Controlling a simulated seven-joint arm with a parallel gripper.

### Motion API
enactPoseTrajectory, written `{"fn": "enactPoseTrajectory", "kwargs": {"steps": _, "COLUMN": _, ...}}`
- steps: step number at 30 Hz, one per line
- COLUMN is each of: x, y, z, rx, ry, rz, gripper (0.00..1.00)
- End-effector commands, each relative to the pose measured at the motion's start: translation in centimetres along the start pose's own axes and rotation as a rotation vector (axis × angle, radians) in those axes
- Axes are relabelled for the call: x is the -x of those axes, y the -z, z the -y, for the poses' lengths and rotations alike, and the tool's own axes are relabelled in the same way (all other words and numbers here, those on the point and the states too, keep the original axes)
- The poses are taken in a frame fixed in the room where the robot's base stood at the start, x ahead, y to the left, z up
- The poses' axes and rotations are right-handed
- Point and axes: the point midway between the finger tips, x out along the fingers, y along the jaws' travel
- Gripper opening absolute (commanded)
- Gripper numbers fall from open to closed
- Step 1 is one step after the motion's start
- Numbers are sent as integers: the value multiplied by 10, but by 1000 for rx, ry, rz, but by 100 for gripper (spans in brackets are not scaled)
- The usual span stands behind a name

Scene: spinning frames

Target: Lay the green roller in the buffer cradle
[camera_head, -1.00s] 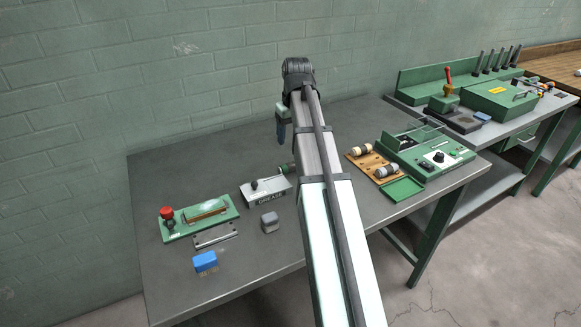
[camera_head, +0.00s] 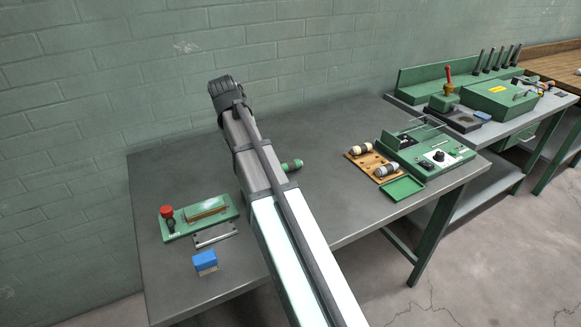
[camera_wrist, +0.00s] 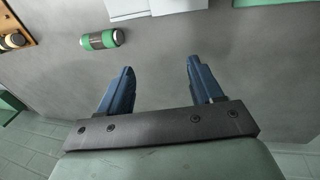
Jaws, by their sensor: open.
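The green roller (camera_head: 292,166), with green ends and a dark middle band, lies on the grey bench just right of my arm. It also shows at the upper left of the wrist view (camera_wrist: 101,39). My gripper (camera_wrist: 160,66) is open, with nothing between its blue fingers; the roller lies outside them, beyond the left finger. My arm hides the gripper in the head view. I cannot tell for certain which fixture is the buffer cradle; a wooden board (camera_head: 352,154) holds a cream roller (camera_head: 361,149) and a dark-banded pale roller (camera_head: 384,170).
A green machine (camera_head: 428,158) and green tray (camera_head: 403,188) stand beside the board. At left are a green base with a red knob (camera_head: 167,212), a grey bracket (camera_head: 214,236) and a blue block (camera_head: 205,260).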

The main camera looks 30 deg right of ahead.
Motion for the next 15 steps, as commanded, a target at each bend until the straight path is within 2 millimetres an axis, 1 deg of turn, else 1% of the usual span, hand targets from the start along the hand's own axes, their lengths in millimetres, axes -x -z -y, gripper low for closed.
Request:
{"fn": "enactPoseTrajectory", "kwargs": {"steps": 5, "x": -2, "y": -2, "z": -14, "rx": -216, "ry": -90, "rz": 1, "gripper": 65}}
{"fn": "enactPoseTrajectory", "kwargs": {"steps": 8, "x": -1, "y": -4, "z": -26, "rx": -376, "ry": -147, "rz": -10, "gripper": 65}}
{"fn": "enactPoseTrajectory", "kwargs": {"steps": 15, "x": 4, "y": -8, "z": -50, "rx": -830, "ry": -269, "rz": -83, "gripper": 65}}
